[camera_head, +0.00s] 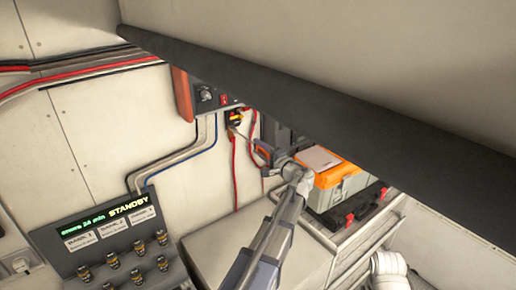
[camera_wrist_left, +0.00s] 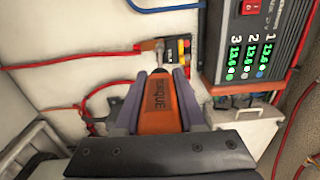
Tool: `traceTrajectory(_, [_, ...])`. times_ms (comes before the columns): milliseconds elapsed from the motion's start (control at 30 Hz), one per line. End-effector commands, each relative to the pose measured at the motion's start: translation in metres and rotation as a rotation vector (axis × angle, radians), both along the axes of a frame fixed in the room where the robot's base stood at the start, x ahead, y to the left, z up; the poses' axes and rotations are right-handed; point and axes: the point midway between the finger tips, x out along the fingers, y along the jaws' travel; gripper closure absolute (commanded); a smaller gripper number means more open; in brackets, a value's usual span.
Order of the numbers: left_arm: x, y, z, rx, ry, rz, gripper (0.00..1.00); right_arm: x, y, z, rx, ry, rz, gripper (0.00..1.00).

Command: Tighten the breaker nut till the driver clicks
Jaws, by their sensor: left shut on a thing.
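My left gripper (camera_head: 266,153) is shut on the orange torque driver, whose handle (camera_wrist_left: 160,103) is marked "TORQUE" and lies between the jaws in the left wrist view. The driver's thin metal shaft (camera_head: 244,137) points up and left at the breaker (camera_head: 236,117), a small black and yellow block on the wall. In the left wrist view the tip meets the left side of the breaker (camera_wrist_left: 178,49), beside the end of a red cable (camera_wrist_left: 105,54). The nut is hidden there, and I cannot tell how the tip sits on it. My right gripper is out of view.
A charger box (camera_wrist_left: 259,40) with green readouts is mounted right of the breaker. An orange and grey toolbox (camera_head: 338,182) stands right of my left arm. A dark beam (camera_head: 310,95) crosses above. A console (camera_head: 108,235) reading "STANDBY" is at lower left.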

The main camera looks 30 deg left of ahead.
Motion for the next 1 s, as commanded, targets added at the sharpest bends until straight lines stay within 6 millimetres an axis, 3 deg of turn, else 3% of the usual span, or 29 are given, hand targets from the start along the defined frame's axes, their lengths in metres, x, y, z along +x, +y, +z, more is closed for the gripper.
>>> traceTrajectory(500, [-0.015, -0.036, 0.0, 0.001, 0.0, -0.002, 1.0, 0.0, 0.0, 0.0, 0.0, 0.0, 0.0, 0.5])
traceTrajectory(1000, [-0.016, -0.038, -0.007, 0.001, 0.0, 0.0, 1.0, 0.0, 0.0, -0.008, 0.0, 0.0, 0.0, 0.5])
